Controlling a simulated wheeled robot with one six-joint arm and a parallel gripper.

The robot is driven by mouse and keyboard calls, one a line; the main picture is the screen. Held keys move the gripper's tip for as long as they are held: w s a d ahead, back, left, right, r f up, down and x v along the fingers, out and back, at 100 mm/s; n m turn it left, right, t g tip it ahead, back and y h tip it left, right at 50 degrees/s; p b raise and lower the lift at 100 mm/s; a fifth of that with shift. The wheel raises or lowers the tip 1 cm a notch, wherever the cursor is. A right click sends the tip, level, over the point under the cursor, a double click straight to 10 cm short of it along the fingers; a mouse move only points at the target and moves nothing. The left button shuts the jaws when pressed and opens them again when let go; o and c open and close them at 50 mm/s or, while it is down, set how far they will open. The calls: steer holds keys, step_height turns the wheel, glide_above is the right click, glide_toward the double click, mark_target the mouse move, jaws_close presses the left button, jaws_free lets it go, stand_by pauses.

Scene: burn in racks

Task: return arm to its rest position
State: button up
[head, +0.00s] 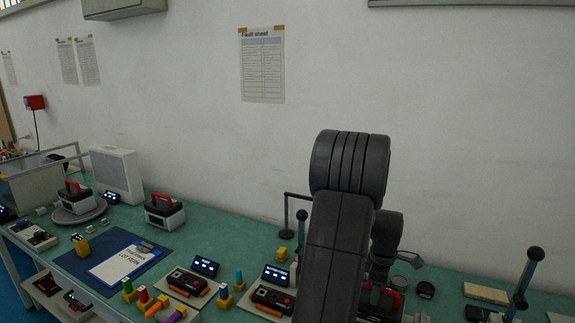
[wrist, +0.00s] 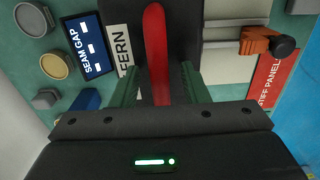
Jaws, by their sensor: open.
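My arm (head: 340,240) rises in front of the bench in the head view, bent at a dark ribbed joint. Its gripper end is hidden there. In the wrist view my gripper (wrist: 159,78) is open, with a green finger on each side of a red handle (wrist: 154,40). The handle belongs to a dark unit seen from above. I cannot tell how far the fingertips are from it or whether they touch it. In the head view a red-handled unit (head: 388,293) shows partly behind my arm.
In the head view, more red-handled units (head: 164,214), small displays and coloured pegs crowd the green bench.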

step_height(320, 180, up, 19)
steer(key=p, duration=0.7)
steer(key=shift+p, duration=0.4)
steer(key=shift+a, duration=0.1)
